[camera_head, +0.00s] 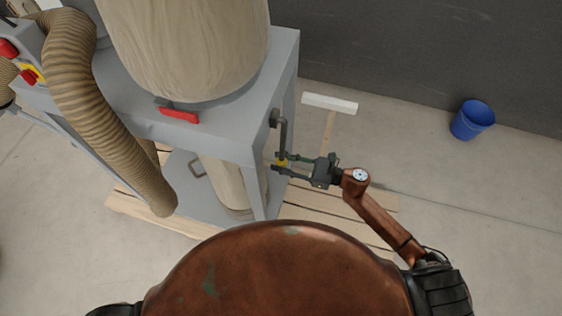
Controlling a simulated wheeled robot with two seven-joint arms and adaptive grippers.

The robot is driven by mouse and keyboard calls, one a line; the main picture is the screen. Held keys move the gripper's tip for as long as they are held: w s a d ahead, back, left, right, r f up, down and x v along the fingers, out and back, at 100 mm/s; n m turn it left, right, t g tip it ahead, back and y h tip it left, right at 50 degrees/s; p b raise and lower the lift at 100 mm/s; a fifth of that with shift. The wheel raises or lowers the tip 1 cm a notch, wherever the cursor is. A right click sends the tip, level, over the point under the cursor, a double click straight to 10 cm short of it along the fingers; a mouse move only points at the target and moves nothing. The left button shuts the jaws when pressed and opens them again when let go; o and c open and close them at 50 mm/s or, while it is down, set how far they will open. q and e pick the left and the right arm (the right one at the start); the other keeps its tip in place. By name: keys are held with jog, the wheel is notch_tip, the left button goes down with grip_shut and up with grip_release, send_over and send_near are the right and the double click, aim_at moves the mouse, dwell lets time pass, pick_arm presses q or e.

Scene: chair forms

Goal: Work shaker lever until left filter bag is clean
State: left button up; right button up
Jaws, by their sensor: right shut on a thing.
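The grey dust collector frame (255,115) stands at upper left. A beige filter bag (190,45) rises from its top. The bag's face looks plain beige; I cannot tell how dusty it is. The shaker lever (283,135) is a dark cranked bar on the frame's right side, hanging down to a yellow grip (282,163). My right gripper (280,164) reaches in from the right, shut on the lever at its yellow grip. My left gripper is not in view.
A ribbed hose (100,115) hangs at the frame's left. A red handle (179,115) sits on the front edge. A lower beige bag (226,185) hangs inside the frame. A wooden pallet (345,198) lies below. A blue bucket (472,120) stands on open floor at right.

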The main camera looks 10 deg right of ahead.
jog(key=o, duration=0.5)
jog(key=shift+s+a+r+p, duration=0.3)
jog(key=shift+s+a, duration=0.05)
jog(key=shift+s, duration=0.5)
jog(key=shift+s+a+r+p, duration=0.3)
jog(key=shift+s+a+p, duration=0.05)
jog(key=shift+s, duration=0.45)
jog(key=shift+s+a+r+p, duration=0.3)
jog(key=shift+s+a, duration=0.05)
jog(key=shift+s, duration=0.5)
jog(key=s+r, duration=0.1)
jog(key=s+a+r+p, duration=0.1)
jog(key=s+r+p, duration=0.1)
jog(key=shift+s+a, duration=0.25)
jog(key=shift+s, duration=0.1)
jog(key=shift+s+a+r+p, duration=0.15)
jog(key=shift+s+p, duration=0.15)
jog(key=shift+p, duration=0.05)
